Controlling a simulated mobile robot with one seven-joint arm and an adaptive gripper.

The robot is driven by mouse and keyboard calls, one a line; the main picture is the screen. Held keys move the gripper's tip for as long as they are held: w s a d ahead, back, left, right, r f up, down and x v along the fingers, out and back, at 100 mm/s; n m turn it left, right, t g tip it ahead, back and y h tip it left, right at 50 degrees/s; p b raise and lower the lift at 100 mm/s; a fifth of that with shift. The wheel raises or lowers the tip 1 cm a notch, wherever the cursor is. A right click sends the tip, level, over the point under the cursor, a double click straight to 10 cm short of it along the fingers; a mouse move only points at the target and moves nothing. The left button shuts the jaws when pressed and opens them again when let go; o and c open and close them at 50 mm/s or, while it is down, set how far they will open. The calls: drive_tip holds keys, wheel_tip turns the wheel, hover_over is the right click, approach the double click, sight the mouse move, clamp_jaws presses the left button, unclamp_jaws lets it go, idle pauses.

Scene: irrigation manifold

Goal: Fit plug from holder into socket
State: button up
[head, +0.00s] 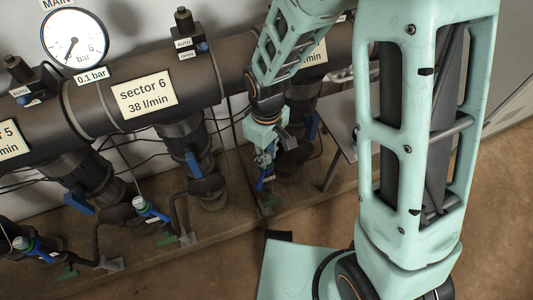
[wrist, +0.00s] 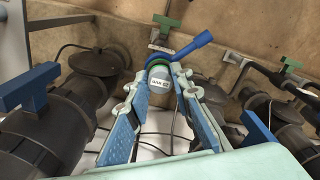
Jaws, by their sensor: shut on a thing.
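My gripper (wrist: 158,98) is shut on a rounded plug (wrist: 160,74) with a green rim, a blue body and a white label, its blue arm pointing up and right in the wrist view. In the head view my gripper (head: 268,150) hangs below the pipe, with blue parts of the plug (head: 263,180) showing under it. A grey bracket with a green piece (wrist: 164,24) lies just beyond the plug in the wrist view. I cannot tell whether the plug touches it. The socket's opening is not clearly visible.
A thick dark pipe (head: 222,68) with labels and a gauge (head: 75,39) runs above. Valves with blue handles (head: 192,164) hang from it on both sides of my gripper. Similar blue fittings with pale green tops (head: 148,208) stand to the left. Thin cables run behind.

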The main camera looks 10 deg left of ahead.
drive_tip(key=o, duration=1.2)
drive_tip(key=shift+o, duration=0.2)
drive_tip(key=shift+r+p, duration=2.9)
drive_tip(key=shift+r, duration=0.65)
